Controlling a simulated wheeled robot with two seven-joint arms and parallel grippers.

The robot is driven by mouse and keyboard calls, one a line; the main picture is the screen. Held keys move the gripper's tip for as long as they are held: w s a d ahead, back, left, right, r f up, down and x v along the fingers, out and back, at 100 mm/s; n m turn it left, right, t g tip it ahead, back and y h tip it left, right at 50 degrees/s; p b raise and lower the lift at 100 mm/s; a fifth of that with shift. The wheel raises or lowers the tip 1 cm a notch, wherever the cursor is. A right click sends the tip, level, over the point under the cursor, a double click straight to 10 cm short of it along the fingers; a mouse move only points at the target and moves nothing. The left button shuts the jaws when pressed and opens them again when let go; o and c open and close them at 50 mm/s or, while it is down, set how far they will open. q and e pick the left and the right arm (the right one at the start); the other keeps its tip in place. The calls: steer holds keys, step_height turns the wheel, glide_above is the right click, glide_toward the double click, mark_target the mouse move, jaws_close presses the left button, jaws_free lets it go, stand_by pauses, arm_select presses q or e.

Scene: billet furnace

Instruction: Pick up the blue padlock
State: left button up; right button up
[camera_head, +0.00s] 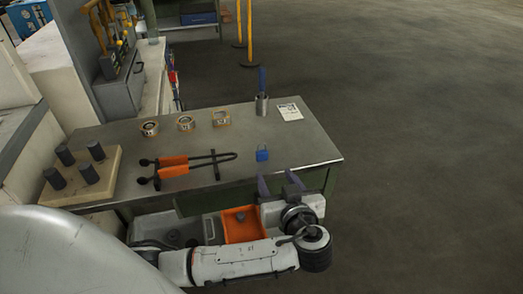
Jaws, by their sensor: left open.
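The blue padlock (262,155) lies on the grey metal table (300,149) near its front edge, right of the middle. My left arm reaches in from the bottom left, and my left gripper (277,182) is in front of the table's front edge. Its two purple-grey fingers are apart, with nothing seen between them. They point towards the table, just on the near side of the padlock and apart from it. My right gripper does not show.
Orange-handled tongs (174,167) lie left of the padlock. A board with dark cylinders (112,158) is at left. An orange bin (231,226) is below the front edge.

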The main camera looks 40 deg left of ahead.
mark_target(262, 154)
arm_select(q)
steer(key=shift+n+y, duration=0.3)
steer(key=x, duration=0.7)
steer(key=r+p+x, duration=0.1)
steer(key=x, duration=0.2)
steer(key=shift+w+a, duration=0.1)
steer(key=shift+a, duration=0.25)
steer(key=c, duration=1.2)
